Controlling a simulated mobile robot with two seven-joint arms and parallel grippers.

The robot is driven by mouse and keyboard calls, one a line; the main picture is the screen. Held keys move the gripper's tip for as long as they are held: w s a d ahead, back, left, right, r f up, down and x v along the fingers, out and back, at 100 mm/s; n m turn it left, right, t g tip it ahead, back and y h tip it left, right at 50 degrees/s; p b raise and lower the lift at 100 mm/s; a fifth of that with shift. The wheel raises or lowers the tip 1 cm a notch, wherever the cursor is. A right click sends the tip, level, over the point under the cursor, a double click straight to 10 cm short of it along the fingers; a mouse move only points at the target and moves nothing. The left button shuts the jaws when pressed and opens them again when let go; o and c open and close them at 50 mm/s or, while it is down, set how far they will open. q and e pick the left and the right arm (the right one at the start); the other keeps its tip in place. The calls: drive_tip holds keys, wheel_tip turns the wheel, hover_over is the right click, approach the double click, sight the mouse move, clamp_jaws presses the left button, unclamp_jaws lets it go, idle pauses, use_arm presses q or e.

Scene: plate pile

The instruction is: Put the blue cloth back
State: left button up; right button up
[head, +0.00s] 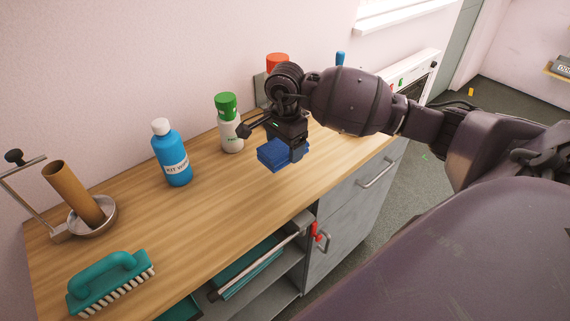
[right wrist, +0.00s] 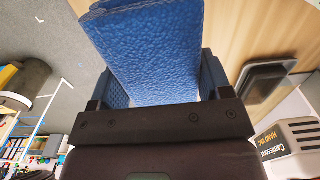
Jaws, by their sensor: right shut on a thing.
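The blue cloth (head: 271,155) is a folded, thick block with a rough surface. My right gripper (head: 297,150) is shut on it, over the wooden counter (head: 215,205). The head view does not clearly show whether the cloth touches the counter. In the right wrist view the cloth (right wrist: 145,50) sticks out from between the two fingers of my right gripper (right wrist: 155,90). My left gripper is not in view.
A white bottle with a green cap (head: 231,135) and a blue bottle (head: 173,160) stand left of the cloth. A cardboard tube on a holder (head: 72,192) and a teal brush (head: 110,280) are farther left. The counter's middle is clear. Grey cabinets (head: 345,215) are below.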

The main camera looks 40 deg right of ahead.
sight(285, 172)
drive_tip(key=shift+f, duration=3.2)
drive_tip(key=shift+f, duration=0.2)
drive_tip(key=o, duration=0.8)
drive_tip(key=shift+r, duration=0.1)
wheel_tip(285, 172, up, 12)
drive_tip(key=shift+r, duration=0.1)
drive_tip(key=shift+a, duration=0.1)
